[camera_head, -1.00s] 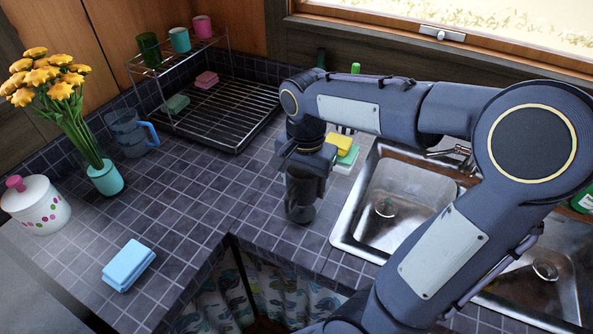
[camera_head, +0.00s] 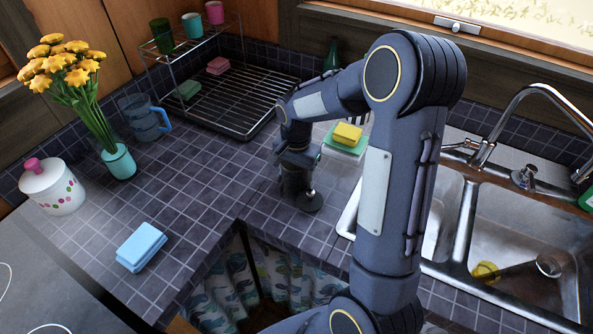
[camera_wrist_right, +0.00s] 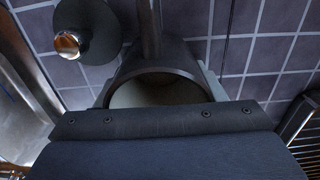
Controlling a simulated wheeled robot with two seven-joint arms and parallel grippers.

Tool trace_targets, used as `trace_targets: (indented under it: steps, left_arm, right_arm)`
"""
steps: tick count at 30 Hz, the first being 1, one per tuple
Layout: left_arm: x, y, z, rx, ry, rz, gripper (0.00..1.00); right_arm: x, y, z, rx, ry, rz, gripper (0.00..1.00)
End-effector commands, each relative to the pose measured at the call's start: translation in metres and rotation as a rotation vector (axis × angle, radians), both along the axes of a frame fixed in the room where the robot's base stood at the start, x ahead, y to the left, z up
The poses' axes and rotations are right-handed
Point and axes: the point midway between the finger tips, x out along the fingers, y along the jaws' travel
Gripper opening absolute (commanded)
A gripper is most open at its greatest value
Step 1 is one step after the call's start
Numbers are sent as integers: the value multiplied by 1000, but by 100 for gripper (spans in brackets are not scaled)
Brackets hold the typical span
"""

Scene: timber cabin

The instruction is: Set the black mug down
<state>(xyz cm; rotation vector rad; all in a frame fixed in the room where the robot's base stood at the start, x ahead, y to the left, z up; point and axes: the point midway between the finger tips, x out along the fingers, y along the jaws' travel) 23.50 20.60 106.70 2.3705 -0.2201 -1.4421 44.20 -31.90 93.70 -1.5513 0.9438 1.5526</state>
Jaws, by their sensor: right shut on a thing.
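The black mug (camera_head: 292,186) is below my right gripper (camera_head: 297,160) in the head view, over the tiled counter left of the sink. The gripper is shut on it. In the right wrist view the mug (camera_wrist_right: 128,73) shows its dark rim and pale inside between the fingers, partly covered by the gripper body. Whether its base touches the tiles is hidden. A small dark round object with a shiny knob (camera_head: 310,201) stands close beside the mug; it also shows in the right wrist view (camera_wrist_right: 88,28). My left gripper is out of view.
A yellow sponge (camera_head: 347,134) on a green one lies behind, near the sink (camera_head: 350,215). A wire dish rack (camera_head: 262,122) stands at the back. Blue sponges (camera_head: 141,246), a lidded jar (camera_head: 52,187) and a flower vase (camera_head: 119,162) are left. The tiles between are free.

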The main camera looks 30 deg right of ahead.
Motion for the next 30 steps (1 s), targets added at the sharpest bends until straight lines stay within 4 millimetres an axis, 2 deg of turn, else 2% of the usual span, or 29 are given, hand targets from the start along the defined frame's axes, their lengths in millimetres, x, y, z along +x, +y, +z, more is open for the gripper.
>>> trace_targets:
  steps: [9,10,14,23,26,30]
  left_arm:
    - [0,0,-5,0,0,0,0]
    - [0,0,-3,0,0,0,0]
    - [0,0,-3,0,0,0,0]
    - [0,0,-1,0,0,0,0]
    - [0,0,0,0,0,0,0]
    - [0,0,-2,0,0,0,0]
  right_arm:
    - [0,0,-4,0,-1,0,34]
    - [0,0,-3,0,-1,0,67]
    - [0,0,-3,0,0,0,84]
    - [0,0,-1,0,0,0,85]
    - [0,0,6,0,-2,0,85]
    - [1,0,29,-1,-7,0,85]
